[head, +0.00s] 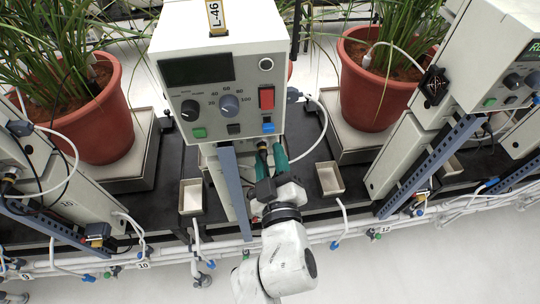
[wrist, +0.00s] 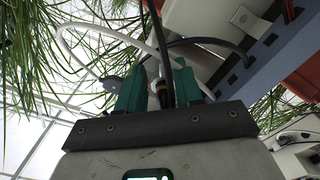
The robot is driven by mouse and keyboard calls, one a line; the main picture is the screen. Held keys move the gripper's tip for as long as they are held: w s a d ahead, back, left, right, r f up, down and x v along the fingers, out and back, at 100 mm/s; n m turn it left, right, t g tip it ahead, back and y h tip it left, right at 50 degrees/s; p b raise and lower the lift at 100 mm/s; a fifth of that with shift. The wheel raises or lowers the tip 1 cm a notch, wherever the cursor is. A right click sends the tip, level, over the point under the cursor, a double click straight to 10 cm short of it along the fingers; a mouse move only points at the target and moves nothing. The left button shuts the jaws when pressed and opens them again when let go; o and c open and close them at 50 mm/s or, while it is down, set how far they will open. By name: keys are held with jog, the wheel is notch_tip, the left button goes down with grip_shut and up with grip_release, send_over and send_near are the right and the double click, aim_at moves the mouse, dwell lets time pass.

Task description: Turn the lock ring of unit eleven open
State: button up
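The middle unit, a white box labelled L-46 (head: 218,75) standing between the 10 and 12 tags, has knobs and coloured buttons on its front. My gripper (head: 271,158) is just below that front, beside a blue-grey post. In the wrist view, its two teal fingers (wrist: 160,88) stand on either side of a dark cable connector with a brass-coloured ring (wrist: 155,86). The fingers are close to the connector, but I cannot tell whether they touch it. In the head view the connector is mostly hidden by the fingers and the box.
Potted grass plants stand left (head: 100,125) and right (head: 372,95) on scales. Blue-grey posts (head: 234,190), loose cables and white pipes (head: 180,258) crowd the area. Another unit (head: 480,65) stands at right.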

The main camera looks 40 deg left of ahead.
jog(key=b+v, duration=0.1)
jog(key=v, duration=0.9)
jog(key=shift+s+d+r, duration=0.1)
jog(key=shift+m, duration=0.8)
jog(key=p+x, duration=0.1)
jog(key=x, duration=0.2)
jog(key=p+x, duration=0.2)
jog(key=x, duration=0.2)
jog(key=p+x, duration=0.1)
jog(key=x, duration=0.2)
jog(key=shift+a+f+p, duration=0.25)
jog(key=shift+a+p, duration=0.1)
jog(key=shift+c, duration=0.2)
grip_shut()
